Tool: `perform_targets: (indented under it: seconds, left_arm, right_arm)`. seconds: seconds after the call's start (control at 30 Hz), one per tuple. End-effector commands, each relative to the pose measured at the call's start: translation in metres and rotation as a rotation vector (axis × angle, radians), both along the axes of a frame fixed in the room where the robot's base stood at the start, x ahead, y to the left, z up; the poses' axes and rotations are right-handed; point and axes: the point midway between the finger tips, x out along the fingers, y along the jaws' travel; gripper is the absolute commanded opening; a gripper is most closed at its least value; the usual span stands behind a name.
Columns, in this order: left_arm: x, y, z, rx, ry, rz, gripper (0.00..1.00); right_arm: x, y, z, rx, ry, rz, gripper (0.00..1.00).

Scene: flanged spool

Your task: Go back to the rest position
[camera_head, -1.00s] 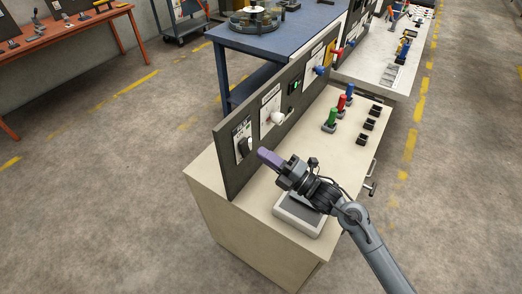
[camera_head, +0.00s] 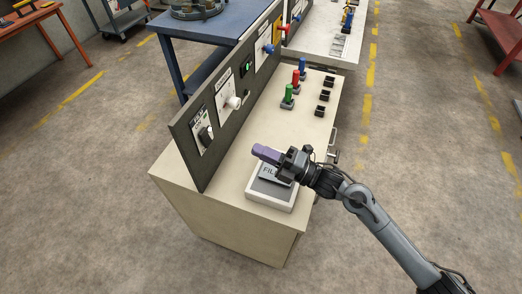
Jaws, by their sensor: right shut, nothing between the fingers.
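My right gripper (camera_head: 258,150), with purple fingers, is shut and empty. It is above the near end of the beige bench (camera_head: 222,215), pointing left toward the dark upright panel (camera_head: 230,112). Below it is a grey-topped white box (camera_head: 270,196) with a label partly hidden by the gripper; only "FIL" can be read. My right arm comes in from the lower right. My left gripper is not in view. I cannot make out a flanged spool.
The panel carries a black knob (camera_head: 205,137), a white knob (camera_head: 234,102) and a green-lit switch (camera_head: 247,67). Green (camera_head: 289,93), red (camera_head: 295,78) and blue (camera_head: 302,66) handles stand on the bench beside small black holders (camera_head: 324,96). Floor right of the bench is open.

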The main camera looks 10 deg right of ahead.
Motion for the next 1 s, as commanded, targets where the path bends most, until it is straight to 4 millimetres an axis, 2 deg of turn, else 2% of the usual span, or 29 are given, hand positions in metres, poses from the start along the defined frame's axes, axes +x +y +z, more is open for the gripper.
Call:
perform_targets:
  seconds: [0.23, 0.37, 0.5, 0.6, 0.7, 0.83, 1.0]
  left_arm:
    - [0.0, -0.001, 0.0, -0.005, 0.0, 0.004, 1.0]
    - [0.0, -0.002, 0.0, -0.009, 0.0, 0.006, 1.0]
    - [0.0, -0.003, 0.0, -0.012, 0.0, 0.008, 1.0]
    - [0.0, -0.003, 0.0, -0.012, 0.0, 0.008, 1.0]
    - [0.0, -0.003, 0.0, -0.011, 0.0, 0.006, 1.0]
    - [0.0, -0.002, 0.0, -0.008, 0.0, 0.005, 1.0]
    - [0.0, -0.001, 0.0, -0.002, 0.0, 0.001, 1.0]
  right_arm:
    - [-0.002, 0.0, -0.005, -0.001, 0.01, 0.0, 0.0]
    - [-0.014, 0.004, -0.032, 0.009, 0.063, 0.003, 0.0]
    - [-0.047, 0.016, -0.078, 0.067, 0.171, 0.005, 0.0]
    - [-0.081, 0.028, -0.096, 0.14, 0.239, -0.014, 0.0]
    - [-0.106, 0.031, -0.113, 0.184, 0.372, -0.106, 0.0]
    - [-0.131, 0.014, -0.14, 0.234, 0.662, -0.308, 0.0]
    - [-0.164, -0.03, -0.169, 0.313, 1.051, -0.589, 0.0]
